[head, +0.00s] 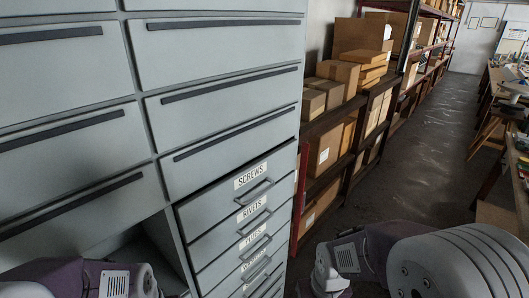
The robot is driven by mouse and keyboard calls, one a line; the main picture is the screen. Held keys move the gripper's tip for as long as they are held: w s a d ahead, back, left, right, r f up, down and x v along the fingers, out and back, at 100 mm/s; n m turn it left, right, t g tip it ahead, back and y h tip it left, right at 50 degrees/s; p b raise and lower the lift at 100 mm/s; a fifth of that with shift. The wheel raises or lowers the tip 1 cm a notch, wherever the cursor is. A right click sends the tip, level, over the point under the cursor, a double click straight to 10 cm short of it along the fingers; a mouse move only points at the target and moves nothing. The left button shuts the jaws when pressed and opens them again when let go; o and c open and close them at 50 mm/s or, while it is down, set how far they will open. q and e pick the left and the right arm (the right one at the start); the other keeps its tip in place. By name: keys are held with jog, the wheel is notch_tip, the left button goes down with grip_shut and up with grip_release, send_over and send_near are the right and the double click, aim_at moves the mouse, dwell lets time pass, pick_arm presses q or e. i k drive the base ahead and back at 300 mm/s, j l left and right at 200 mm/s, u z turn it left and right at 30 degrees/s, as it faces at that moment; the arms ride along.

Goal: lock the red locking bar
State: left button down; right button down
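A narrow red upright strip (299,200) stands along the right edge of the grey cabinet (287,150), beside the drawer stack. I cannot tell whether it is the locking bar or a post of the shelving behind. No red bar lies across the drawer fronts. The top labelled drawer, "SCREWS" (225,212), appears to stand slightly proud of the front. Below it is the "RIVETS" drawer (225,232), with several more handled drawers under it. Parts of my left and right arms show at the bottom corners; neither gripper's fingers are in view.
Shelves with cardboard boxes (327,145) stand right of the cabinet. An open aisle (430,140) runs back beside them, with a workbench and stools at the far right. A dark open recess (150,250) is left of the labelled drawers.

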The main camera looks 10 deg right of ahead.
aim_at(301, 194)
jog(key=i+l+u, duration=0.45)
jog(key=l, duration=0.4)
jog(key=i+l+u, duration=0.1)
jog(key=l+u, duration=0.35)
jog(key=l, duration=0.4)
jog(key=l+u, duration=0.45)
jog(key=l, duration=0.55)
jog(key=l+u, duration=0.45)
jog(key=l, duration=0.55)
jog(key=k+l+z, duration=0.1)
jog(key=z, duration=0.35)
jog(key=l+z, duration=0.3)
jog(key=z, duration=0.2)
